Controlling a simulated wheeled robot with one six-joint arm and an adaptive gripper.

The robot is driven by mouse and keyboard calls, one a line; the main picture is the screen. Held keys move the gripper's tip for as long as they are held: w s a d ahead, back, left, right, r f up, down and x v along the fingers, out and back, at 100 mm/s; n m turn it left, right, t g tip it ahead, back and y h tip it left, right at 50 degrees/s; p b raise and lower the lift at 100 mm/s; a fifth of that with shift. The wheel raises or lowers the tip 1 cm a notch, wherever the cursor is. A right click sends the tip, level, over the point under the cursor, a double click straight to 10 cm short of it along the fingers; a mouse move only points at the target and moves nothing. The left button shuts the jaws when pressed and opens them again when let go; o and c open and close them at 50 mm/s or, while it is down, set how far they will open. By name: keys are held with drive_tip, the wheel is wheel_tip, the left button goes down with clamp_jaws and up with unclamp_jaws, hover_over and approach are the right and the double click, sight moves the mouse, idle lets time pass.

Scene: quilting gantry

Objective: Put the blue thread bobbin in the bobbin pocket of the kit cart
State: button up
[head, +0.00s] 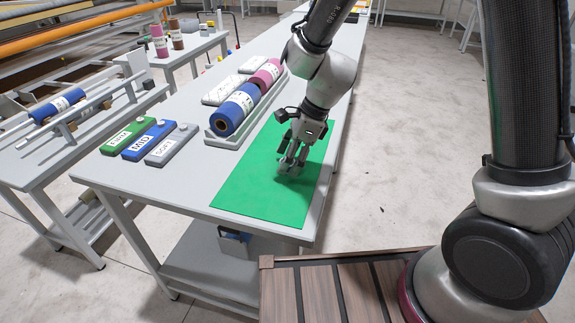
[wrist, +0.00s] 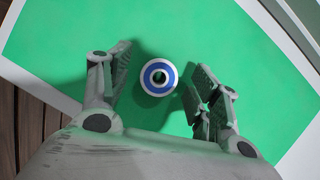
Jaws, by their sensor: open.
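The blue thread bobbin (wrist: 159,77) shows in the wrist view as a blue ring with white rims and a dark centre hole. It is on the green mat (head: 250,190), seen end-on from above. My gripper (wrist: 162,72) is open, with one finger on each side of the bobbin. Green shows between the bobbin and both fingers, so neither finger visibly touches it. In the head view my gripper (head: 290,164) is low over the mat, and I cannot make out the bobbin there. I cannot identify the kit cart or its bobbin pocket in either view.
A grey tray (head: 213,137) holding a large blue roll (head: 235,110) and a pink roll (head: 267,75) stands left of my gripper. Labelled green, blue and grey blocks (head: 173,146) lie further left. The mat's near part is clear.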

drive_tip(key=shift+f, duration=0.1)
drive_tip(key=shift+c, duration=0.2)
drive_tip(key=c, duration=0.9)
